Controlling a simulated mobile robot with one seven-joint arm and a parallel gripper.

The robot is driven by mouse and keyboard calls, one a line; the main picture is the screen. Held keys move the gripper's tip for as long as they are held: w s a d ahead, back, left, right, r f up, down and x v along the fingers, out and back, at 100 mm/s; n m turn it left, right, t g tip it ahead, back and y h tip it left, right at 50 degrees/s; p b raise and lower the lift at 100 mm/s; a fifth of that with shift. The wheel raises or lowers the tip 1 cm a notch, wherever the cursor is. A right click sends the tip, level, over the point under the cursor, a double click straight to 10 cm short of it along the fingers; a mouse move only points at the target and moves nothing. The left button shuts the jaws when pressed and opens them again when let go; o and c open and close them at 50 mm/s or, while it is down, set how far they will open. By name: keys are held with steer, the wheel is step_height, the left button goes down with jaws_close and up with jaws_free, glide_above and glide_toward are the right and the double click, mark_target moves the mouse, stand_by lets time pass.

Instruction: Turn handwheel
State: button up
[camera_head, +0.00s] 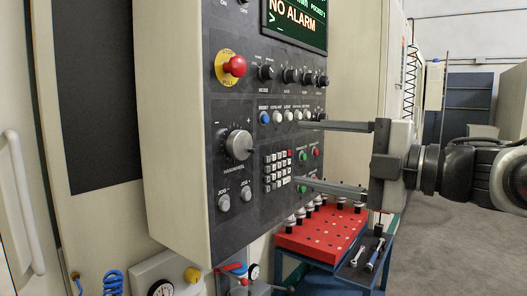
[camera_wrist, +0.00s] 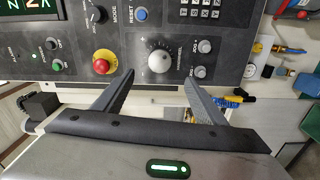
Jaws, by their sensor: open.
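The handwheel (camera_head: 239,145) is a silver-grey round knob on the dark control panel (camera_head: 222,104), with minus and plus marks above it. In the wrist view the handwheel (camera_wrist: 159,61) lies just beyond the fingertips, between their two lines. My gripper (camera_head: 299,153) is open and empty, its two long fingers pointing left toward the panel, one above the other. In the head view the fingertips overlap the keypad area, right of the handwheel. In the wrist view my gripper (camera_wrist: 158,76) shows both fingers spread wide around the handwheel's line. I see no contact with the handwheel.
A red emergency stop (camera_head: 233,66) sits above the handwheel, and two jog buttons (camera_head: 234,196) sit below. A keypad (camera_head: 277,170) is to its right. A red tool rack (camera_head: 318,236) on a cart stands below my gripper. Open floor lies to the right.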

steer(key=v, duration=0.3)
steer(key=shift+s+d, duration=0.2)
steer(key=shift+w, duration=0.1)
stand_by(1.2)
steer(key=w+d+r+m+t+h, duration=0.3)
steer(key=w+d+m+t+h, duration=0.45)
steer(key=m+h, duration=0.55)
steer(key=s+d+f+m+g+h, duration=0.2)
steer(key=d+f+m+h, duration=0.2)
steer(key=f+m, duration=0.35)
steer(key=s+a+f+m+g+y, duration=0.1)
steer(key=s+a+f+m+g, duration=0.2)
steer(key=s+a+f+g, duration=0.5)
steer(key=s+a+f+m+g+y, duration=0.2)
steer(key=s+a+f+m+g, duration=0.15)
steer(key=s+f, duration=0.9)
step_height(320, 180, up, 20)
steer(key=w+p, duration=0.2)
steer(key=p, duration=2)
steer(key=shift+d+t, duration=0.3)
steer(key=shift+d, duration=0.05)
